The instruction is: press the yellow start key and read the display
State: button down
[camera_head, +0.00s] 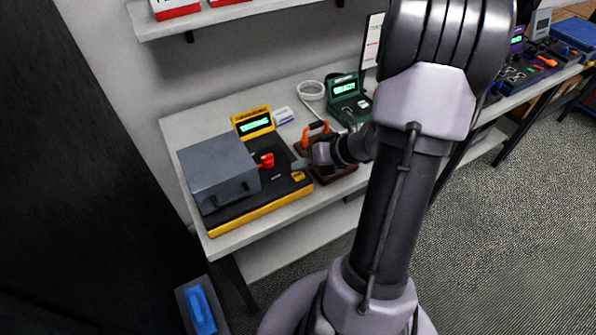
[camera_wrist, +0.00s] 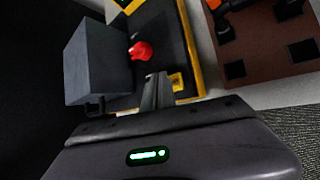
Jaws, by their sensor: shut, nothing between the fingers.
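The yellow start key (camera_head: 298,176) sits at the front right of a black-and-yellow machine (camera_head: 262,210); it also shows in the wrist view (camera_wrist: 177,82). My gripper (camera_head: 300,163) is shut and empty, low over the machine. In the wrist view its closed fingers (camera_wrist: 159,76) point just left of the key; I cannot tell whether they touch it. The display (camera_head: 255,124), in a yellow housing at the machine's back, is lit with green letters that look like "TESTING", too small to be sure.
A grey box-like cover (camera_head: 218,170) and a red knob (camera_head: 267,160) stand on the machine beside my fingers. A brown board with an orange handle (camera_head: 316,128) lies just right. A green device (camera_head: 346,88) with a lit screen and a white cable coil (camera_head: 311,90) stand behind.

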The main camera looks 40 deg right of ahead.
aim_at(301, 176)
notch_tip(301, 176, up, 5)
jog(key=p, duration=0.5)
jog(key=shift+r, duration=0.1)
dwell(0.7)
